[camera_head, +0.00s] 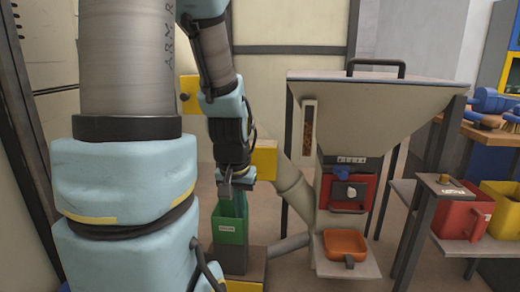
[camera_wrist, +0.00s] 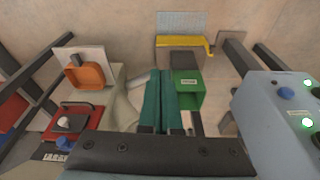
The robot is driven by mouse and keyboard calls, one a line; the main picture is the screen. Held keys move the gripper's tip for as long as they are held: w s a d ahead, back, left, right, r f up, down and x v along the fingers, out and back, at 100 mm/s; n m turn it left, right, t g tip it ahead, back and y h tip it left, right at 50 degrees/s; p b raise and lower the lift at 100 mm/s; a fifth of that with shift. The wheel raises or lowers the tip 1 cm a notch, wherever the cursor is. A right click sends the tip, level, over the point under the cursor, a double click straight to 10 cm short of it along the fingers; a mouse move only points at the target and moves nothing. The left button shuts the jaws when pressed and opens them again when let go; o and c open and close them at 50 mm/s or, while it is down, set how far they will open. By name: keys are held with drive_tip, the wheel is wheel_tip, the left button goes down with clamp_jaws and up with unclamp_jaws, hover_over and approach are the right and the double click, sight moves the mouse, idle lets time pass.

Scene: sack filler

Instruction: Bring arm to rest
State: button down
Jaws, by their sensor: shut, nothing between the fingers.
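My arm reaches down in the middle of the head view. My gripper (camera_head: 231,205) points down at the green bin (camera_head: 230,236), which has a white label. In the wrist view my gripper's two long teal fingers (camera_wrist: 167,76) lie side by side, shut and empty. The green bin (camera_wrist: 187,88) shows just beside the fingers there. I cannot tell whether the fingertips are over its opening or in front of it.
A large hopper (camera_head: 370,105) on dark legs stands right of my arm, with a red dispenser panel (camera_head: 348,190) and an orange scoop (camera_head: 346,243) on a plate below. A red bin (camera_head: 462,215) and a yellow bin (camera_head: 503,205) stand far right.

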wheel_tip(320, 180, up, 30)
drive_tip(key=s+a+n+g+p, duration=0.1)
drive_tip(key=s+a+p, duration=0.1)
drive_tip(key=p, duration=2.7)
drive_tip(key=shift+s, duration=0.45)
